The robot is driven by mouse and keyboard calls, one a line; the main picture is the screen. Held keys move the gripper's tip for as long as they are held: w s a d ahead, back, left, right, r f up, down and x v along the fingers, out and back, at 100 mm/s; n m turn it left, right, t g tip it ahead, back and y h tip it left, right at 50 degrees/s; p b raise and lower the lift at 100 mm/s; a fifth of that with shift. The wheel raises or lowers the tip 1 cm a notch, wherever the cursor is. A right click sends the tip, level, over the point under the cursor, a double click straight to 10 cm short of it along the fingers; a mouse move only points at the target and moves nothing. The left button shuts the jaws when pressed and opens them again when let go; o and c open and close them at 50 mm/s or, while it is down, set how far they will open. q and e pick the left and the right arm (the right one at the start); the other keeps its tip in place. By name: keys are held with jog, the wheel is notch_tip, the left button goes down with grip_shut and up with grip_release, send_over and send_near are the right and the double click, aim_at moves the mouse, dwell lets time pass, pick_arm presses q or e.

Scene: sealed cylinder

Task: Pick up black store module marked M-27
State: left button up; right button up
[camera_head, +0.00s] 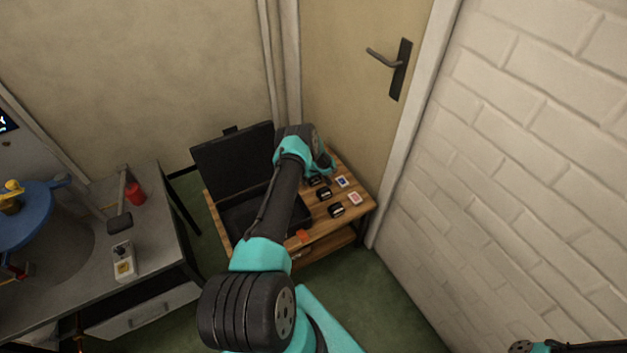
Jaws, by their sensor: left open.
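Several small black modules sit on the right part of a wooden table (366,207). One black module (336,210) lies near the front, another black module (323,194) lies behind it, and a third is partly hidden close under my left gripper. The markings are too small to read, so I cannot tell which is M-27. My left gripper (322,168) is over the back of the table, above and behind the modules; it is open, though its fingertips are hard to make out. My right gripper is out of view; only a bit of my right arm shows at the bottom right corner.
An open black case (236,160) stands on the table's left part, partly behind my left arm. Light cards or modules (354,198) lie beside the black ones. A grey bench (150,248) with a red can (135,194) is at left. A brick wall (530,160) is at right.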

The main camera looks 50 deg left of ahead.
pick_arm(q)
jog(key=shift+c, duration=0.2)
jog(key=c, duration=1.1)
jog(key=shift+r, duration=0.2)
notch_tip(320, 180, up, 10)
jog(key=shift+f, duration=0.15)
dwell(0.3)
